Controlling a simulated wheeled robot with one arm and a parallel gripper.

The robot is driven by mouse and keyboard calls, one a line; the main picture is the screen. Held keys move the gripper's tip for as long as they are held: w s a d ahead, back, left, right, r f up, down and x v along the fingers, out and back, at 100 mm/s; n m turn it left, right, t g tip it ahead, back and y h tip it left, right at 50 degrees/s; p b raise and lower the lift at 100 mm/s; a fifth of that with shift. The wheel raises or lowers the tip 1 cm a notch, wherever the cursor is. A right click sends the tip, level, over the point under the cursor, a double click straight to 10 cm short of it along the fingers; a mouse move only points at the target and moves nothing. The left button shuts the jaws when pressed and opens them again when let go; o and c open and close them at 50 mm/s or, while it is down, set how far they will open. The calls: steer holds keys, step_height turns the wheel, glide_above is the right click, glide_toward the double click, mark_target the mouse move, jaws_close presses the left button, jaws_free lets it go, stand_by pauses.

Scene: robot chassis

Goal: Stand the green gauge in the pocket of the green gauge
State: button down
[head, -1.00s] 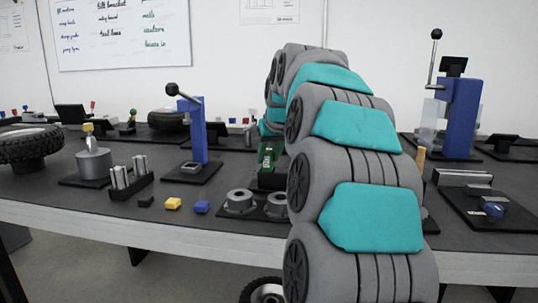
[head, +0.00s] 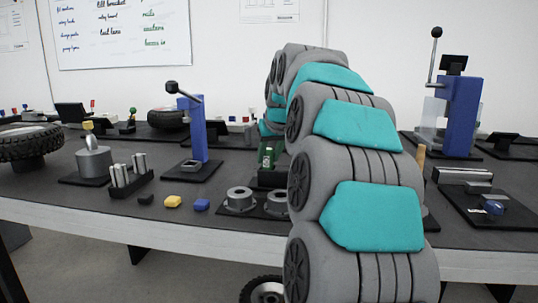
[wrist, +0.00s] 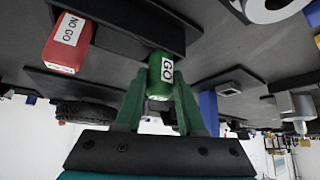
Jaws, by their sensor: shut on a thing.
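The green gauge (wrist: 160,75), a short cylinder with a white GO label, is between the two green fingers of my gripper (wrist: 160,88). My gripper is shut on it. In the head view the green gauge (head: 267,156) shows just above a black block (head: 270,179), partly beside my arm. In the wrist view a dark block (wrist: 125,22) lies close by the gauge's far end. A red gauge (wrist: 68,42) labelled NO GO is beside that block. The pocket itself is not visible, and I cannot tell whether the gauge touches the block.
Grey flanged rings (head: 240,200) sit just left of my arm. A blue press (head: 192,130) stands further left, behind a rack of metal pins (head: 130,178). A larger blue press (head: 462,115) stands right.

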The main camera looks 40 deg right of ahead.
steer(key=shift+f, duration=0.35)
stand_by(0.6)
jaws_free()
stand_by(0.5)
steer(key=shift+r, duration=0.15)
stand_by(0.3)
steer(key=shift+r+p, duration=2.4)
steer(key=shift+r, duration=2)
steer(key=shift+f, duration=0.1)
